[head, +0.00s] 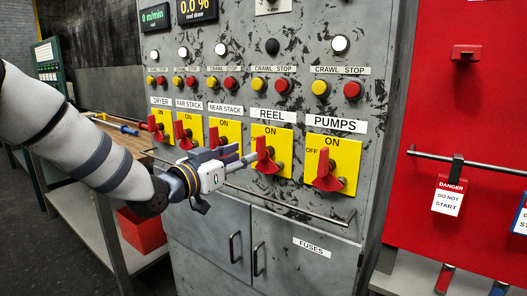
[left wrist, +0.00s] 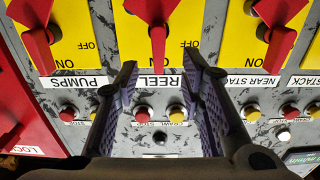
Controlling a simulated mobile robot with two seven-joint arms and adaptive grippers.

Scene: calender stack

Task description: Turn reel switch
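The reel switch is a red handle (head: 263,154) on a yellow plate (head: 285,139) under the REEL label (head: 271,115). The handle points up towards ON; in the left wrist view the same red handle (left wrist: 157,32) appears upside down. My left gripper (head: 243,160) is just left of the handle in the head view. Its two fingers are spread in the left wrist view, with the handle's tip showing between them in the picture. I cannot tell whether they touch it. My right gripper is out of view.
The pumps switch (head: 327,172) is to the right, and the near stack switch (head: 214,138) is to the left behind my gripper. A horizontal rail (head: 318,215) runs below the switches. A red board with a danger tag (head: 448,195) stands at the right.

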